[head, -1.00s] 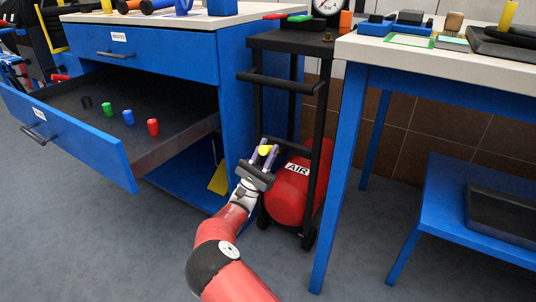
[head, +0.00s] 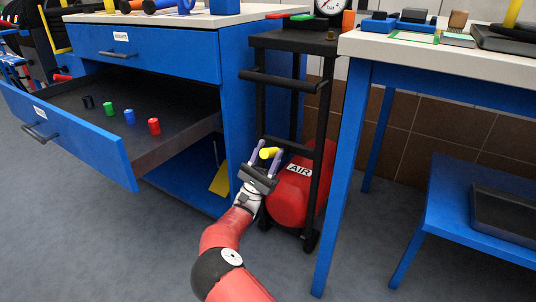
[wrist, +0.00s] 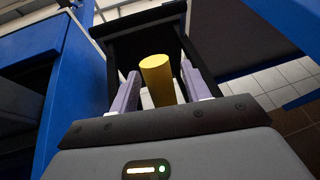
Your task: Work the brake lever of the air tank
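The red air tank (head: 290,200), marked AIR, stands in a black wheeled frame between the blue drawer cabinet and the blue table. A yellow lever handle (head: 269,152) shows at the tank's upper left; I take it to be the brake lever. It also shows in the wrist view (wrist: 158,78), upright between my fingers. My gripper (head: 265,158) is open, with one purple finger on each side of the yellow handle. In the wrist view the gripper (wrist: 157,90) shows gaps between handle and fingers. The handle's lower end is hidden behind my gripper's body.
The black frame's handle bar (head: 283,82) crosses above the tank. An open blue drawer (head: 70,145) with small coloured weights juts out at left. The blue table leg (head: 341,180) stands close on the right. The grey floor in front is clear.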

